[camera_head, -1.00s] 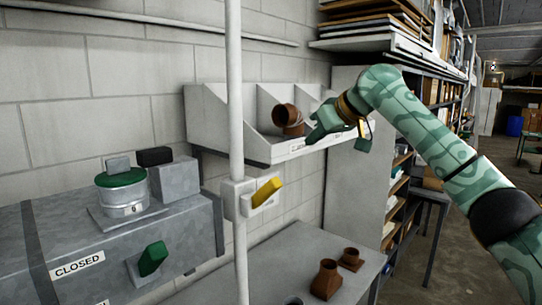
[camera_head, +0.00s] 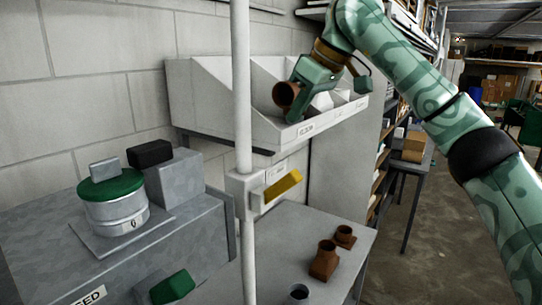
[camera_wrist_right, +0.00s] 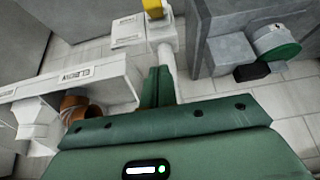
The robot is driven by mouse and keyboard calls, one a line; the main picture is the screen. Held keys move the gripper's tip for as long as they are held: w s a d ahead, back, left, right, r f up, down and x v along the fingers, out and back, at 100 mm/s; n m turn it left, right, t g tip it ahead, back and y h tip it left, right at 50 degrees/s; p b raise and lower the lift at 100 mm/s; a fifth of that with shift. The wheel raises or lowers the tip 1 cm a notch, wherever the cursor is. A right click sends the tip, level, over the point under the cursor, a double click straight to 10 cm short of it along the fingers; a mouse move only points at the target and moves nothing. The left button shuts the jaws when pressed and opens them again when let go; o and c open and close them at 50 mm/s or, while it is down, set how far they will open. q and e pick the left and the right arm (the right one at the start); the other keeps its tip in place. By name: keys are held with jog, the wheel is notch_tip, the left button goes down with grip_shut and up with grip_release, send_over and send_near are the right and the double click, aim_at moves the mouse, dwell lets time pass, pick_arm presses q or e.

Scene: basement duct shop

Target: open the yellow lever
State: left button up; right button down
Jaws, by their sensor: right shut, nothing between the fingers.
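The yellow lever (camera_head: 283,186) slants up to the right from a light grey box (camera_head: 243,190) on a white vertical pipe (camera_head: 242,90). In the right wrist view, part of the lever (camera_wrist_right: 154,10) shows at the top edge, beyond my fingertips. My right gripper (camera_head: 300,80) is shut and empty, above and to the right of the lever in the head view, overlapping the bin shelf. Its green fingers (camera_wrist_right: 158,87) point toward the pipe and lever in the wrist view, with a clear gap to the lever. My left gripper is not in view.
A wall bin shelf (camera_head: 205,100) holds a brown pipe elbow (camera_head: 286,95) close to my right gripper. A green-lidded canister (camera_head: 112,205) stands on a grey metal box with a green handle (camera_head: 172,287). Brown fittings (camera_head: 323,260) stand on the bench below.

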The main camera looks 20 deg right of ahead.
send_over(279, 188)
jog(key=w+d, duration=0.1)
jog(key=w, duration=0.1)
notch_tip(279, 188, down, 8)
jog(key=shift+f, duration=0.25)
jog(key=shift+s+d+f, duration=0.2)
jog(key=shift+s+f, duration=0.1)
jog(key=shift+f, duration=0.15)
jog(key=shift+s+d+f, duration=0.2)
jog(key=shift+s+f, duration=0.1)
jog(key=shift+f, duration=0.15)
jog(key=shift+s+d+f+p, duration=0.35)
jog(key=shift+s+f, duration=0.15)
jog(key=shift+s, duration=0.15)
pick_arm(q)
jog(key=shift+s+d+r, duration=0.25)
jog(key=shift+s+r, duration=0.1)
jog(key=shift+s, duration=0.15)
pick_arm(e)
jog(key=shift+w+a, duration=0.1)
jog(key=shift+w, duration=0.05)
